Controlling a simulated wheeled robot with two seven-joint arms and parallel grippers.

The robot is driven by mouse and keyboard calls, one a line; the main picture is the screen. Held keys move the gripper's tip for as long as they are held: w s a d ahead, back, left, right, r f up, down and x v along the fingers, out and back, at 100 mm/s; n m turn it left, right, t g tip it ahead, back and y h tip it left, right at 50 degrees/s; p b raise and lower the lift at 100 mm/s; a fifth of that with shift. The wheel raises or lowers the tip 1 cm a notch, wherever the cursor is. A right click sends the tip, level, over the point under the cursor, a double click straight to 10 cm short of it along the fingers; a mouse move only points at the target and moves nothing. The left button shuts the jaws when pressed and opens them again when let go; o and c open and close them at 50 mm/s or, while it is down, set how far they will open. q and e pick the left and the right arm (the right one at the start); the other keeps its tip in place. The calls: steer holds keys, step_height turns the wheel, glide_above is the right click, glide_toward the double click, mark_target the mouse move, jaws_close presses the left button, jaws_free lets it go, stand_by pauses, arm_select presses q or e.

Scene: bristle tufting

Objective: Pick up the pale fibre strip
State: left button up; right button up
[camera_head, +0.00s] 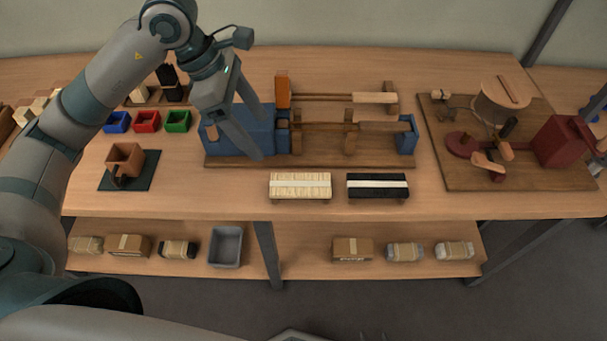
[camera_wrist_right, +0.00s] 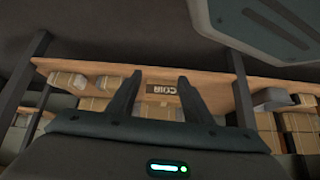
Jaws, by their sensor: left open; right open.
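The pale fibre strip (camera_head: 287,192) lies near the front edge of the workbench in the head view, with a white band across its middle. It rests on a small low support. A similar black fibre strip (camera_head: 377,193) lies just to its right. My left gripper (camera_head: 257,138) is open and empty, above the blue block of the wooden fixture, behind and left of the pale strip and apart from it. My right gripper (camera_wrist_right: 160,77) is open and empty in the right wrist view, facing a wooden shelf; the pale strip does not show there.
The wooden fixture with its blue block (camera_head: 242,128) stands behind the strips. A board (camera_head: 455,178) with a red machine is at right. Blue, red and green bins (camera_head: 147,121) and a brown box (camera_head: 125,158) are at left. A lower shelf (camera_head: 300,240) holds packages and a grey tray (camera_head: 226,246).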

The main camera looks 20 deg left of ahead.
arm_select(q)
steer(key=shift+s, duration=0.15)
steer(key=shift+f, duration=0.1)
arm_select(e)
steer(key=shift+s, duration=0.1)
arm_select(q)
steer(key=p, duration=0.3)
glide_above(284, 181)
step_height(284, 181, down, 11)
steer(key=shift+a+r, duration=0.1)
steer(key=shift+r, duration=0.1)
steer(key=shift+f, duration=0.25)
arm_select(e)
steer(key=s+d+f+g, duration=0.3)
steer(key=s+d+f, duration=0.1)
steer(key=s, duration=0.5)
steer(key=shift+h, duration=0.4)
steer(key=shift+w+r, duration=0.1)
